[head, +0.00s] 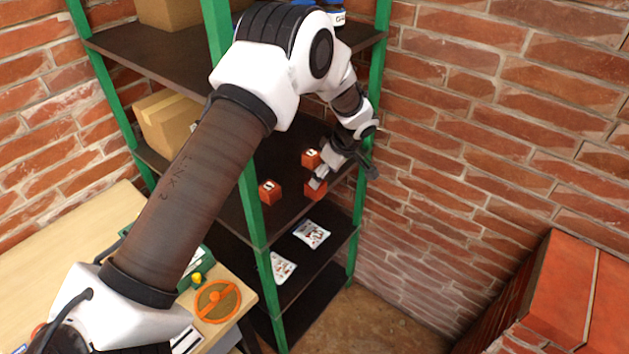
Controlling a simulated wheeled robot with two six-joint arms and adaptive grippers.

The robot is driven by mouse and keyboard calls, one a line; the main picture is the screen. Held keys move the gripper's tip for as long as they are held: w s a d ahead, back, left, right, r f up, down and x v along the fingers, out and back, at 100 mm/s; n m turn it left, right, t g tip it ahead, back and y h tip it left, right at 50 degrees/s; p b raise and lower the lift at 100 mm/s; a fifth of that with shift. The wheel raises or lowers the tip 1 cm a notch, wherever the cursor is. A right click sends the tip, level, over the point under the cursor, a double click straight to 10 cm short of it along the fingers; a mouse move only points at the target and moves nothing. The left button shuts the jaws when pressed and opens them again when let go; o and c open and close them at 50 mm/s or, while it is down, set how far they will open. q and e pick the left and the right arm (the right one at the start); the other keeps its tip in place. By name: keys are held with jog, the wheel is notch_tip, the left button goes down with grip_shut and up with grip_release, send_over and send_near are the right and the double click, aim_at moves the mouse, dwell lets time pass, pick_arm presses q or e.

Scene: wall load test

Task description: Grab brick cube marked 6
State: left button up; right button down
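Three small orange-red brick cubes sit on the dark middle shelf: one at the front left (270,192), one further back (311,158), and one at the right (315,190). The left and back cubes show white labels, but the digits are too small to read for certain. My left gripper (345,174) is over the right part of this shelf, with its fingers spread apart. One finger is beside the right cube and partly covers it; I cannot tell whether it touches. My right gripper is not in view.
Green shelf posts (248,195) stand close to my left arm. Cardboard boxes (165,127) are on the shelves at the left. White packets (311,234) lie on a lower shelf. A wooden table (70,245) stands at the left. A brick wall (480,130) closes the right side.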

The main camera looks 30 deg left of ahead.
pick_arm(q)
jog(key=p+x, duration=0.1)
jog(key=x, duration=0.1)
jog(key=p+x, duration=0.2)
jog(key=a+p+x, duration=0.1)
jog(key=x, duration=0.2)
jog(key=shift+w+r, duration=0.25)
jog(key=shift+w, duration=0.05)
jog(key=shift+f, duration=0.25)
jog(key=shift+s, duration=0.1)
jog(key=shift+c, duration=0.3)
jog(key=c, duration=1.3)
